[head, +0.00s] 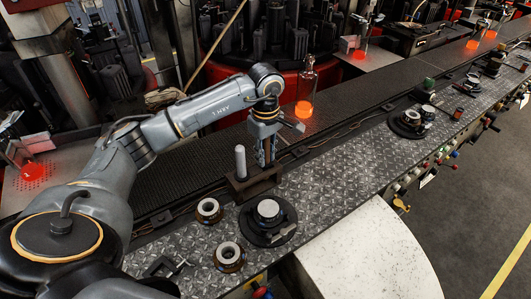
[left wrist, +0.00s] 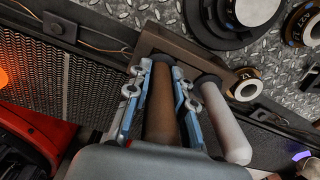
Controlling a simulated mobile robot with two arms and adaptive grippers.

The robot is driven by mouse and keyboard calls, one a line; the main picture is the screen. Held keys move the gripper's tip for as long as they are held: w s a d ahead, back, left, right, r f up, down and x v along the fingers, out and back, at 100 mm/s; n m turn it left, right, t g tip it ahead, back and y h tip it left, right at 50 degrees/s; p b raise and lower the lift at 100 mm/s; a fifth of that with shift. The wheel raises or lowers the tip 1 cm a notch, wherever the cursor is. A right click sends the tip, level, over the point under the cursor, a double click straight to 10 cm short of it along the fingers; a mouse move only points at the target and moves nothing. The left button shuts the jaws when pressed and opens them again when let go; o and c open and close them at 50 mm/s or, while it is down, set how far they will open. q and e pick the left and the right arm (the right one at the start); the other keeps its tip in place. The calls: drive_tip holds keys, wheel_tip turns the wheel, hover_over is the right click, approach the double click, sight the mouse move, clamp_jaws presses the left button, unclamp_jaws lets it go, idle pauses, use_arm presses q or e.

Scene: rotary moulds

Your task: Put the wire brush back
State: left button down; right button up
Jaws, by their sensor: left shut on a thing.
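My left gripper (head: 264,152) points down over a brown holder (head: 256,187) on the metal plate bench. It is shut on a brown cylindrical handle, which I take to be the wire brush (left wrist: 161,112). In the left wrist view the blue-grey fingers (left wrist: 155,85) lie on both sides of this handle. Its far end meets a dark collar at the holder (left wrist: 150,38); whether it is fully seated I cannot tell. Bristles are hidden. A pale grey cylinder (head: 240,162) stands upright in the same holder, beside the held handle. My right gripper is not in view.
Ring-shaped mould parts (head: 209,210) and a round black mould piece (head: 268,218) lie close in front of the holder. A dark conveyor (head: 345,110) runs behind, carrying a glowing bottle (head: 307,92). Red-based machinery (head: 225,75) stands beyond it.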

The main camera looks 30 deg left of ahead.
use_arm(q)
drive_tip(key=shift+f, duration=0.35)
drive_tip(key=c, duration=1.2)
unclamp_jaws()
drive_tip(key=shift+o, duration=0.2)
drive_tip(key=shift+r, duration=0.2)
drive_tip(key=shift+r+p, duration=0.4)
drive_tip(key=shift+r, duration=0.05)
wheel_tip(320, 180, up, 5)
drive_tip(key=shift+f+b, duration=0.2)
drive_tip(key=shift+b, duration=1.05)
wheel_tip(320, 180, up, 6)
drive_tip(key=shift+r, duration=0.5)
